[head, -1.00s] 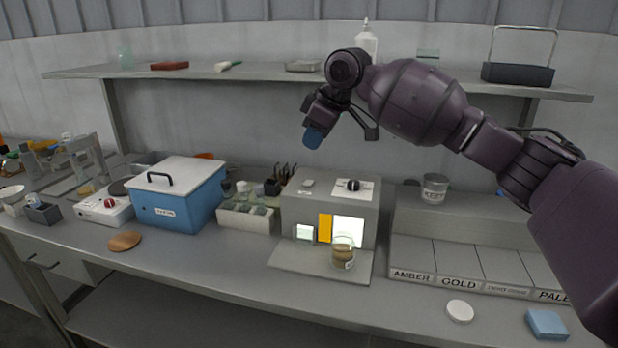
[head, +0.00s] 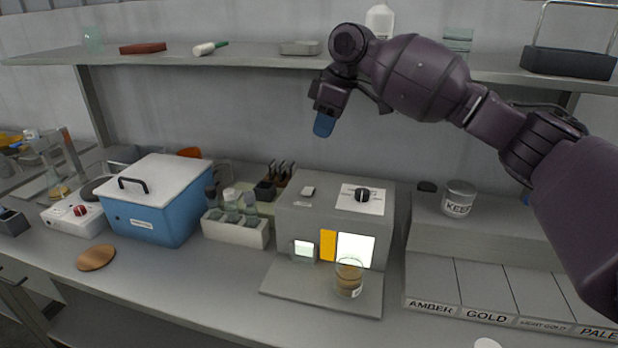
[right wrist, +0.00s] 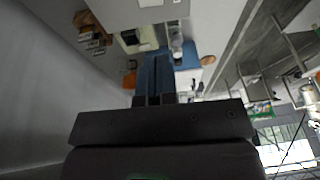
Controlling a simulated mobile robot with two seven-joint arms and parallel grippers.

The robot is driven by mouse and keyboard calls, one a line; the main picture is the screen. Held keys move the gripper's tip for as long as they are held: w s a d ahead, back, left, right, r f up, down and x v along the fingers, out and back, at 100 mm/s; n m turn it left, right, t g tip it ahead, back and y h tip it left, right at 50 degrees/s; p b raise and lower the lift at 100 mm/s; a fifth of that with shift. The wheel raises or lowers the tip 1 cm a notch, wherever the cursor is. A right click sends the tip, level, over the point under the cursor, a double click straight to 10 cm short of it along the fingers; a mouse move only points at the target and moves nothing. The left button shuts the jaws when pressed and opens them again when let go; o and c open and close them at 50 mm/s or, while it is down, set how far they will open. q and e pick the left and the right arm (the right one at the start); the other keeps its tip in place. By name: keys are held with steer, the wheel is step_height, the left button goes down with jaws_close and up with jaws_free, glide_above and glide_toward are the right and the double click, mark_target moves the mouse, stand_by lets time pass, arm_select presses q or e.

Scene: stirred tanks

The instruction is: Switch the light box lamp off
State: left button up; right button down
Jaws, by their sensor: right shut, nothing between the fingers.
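The light box (head: 291,225) is a grey cabinet on the bench with a grey base plate (head: 285,290) in front. Its front shows a bright white window (head: 355,250), an amber strip (head: 328,245) and a small lit panel (head: 304,251). On top are a black knob (head: 362,195) on a white label and a small light-coloured switch (head: 308,191). A glass beaker of brownish liquid (head: 349,280) stands on the plate before the window. My right gripper (head: 324,124) is shut and empty, above and apart from the box; its blue fingers also show in the right wrist view (right wrist: 155,75). My left gripper is out of view.
A rack of bottles (head: 236,229) and a blue lidded box (head: 160,215) stand left of the light box. A cup marked KEEP (head: 458,199) stands on the stepped, labelled rack (head: 430,275) to the right. A wall shelf (head: 250,62) runs behind my right arm.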

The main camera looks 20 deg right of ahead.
mark_target(305, 193)
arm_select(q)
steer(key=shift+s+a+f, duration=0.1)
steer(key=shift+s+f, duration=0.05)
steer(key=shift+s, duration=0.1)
arm_select(e)
steer(key=shift+s, duration=0.1)
steer(key=x, duration=0.4)
steer(key=b+x, duration=0.1)
steer(key=x, duration=0.8)
steer(key=shift+s+d+f+b, duration=0.15)
steer(key=shift+s+d+b, duration=0.2)
steer(key=shift+b, duration=0.05)
steer(key=shift+f, duration=0.45)
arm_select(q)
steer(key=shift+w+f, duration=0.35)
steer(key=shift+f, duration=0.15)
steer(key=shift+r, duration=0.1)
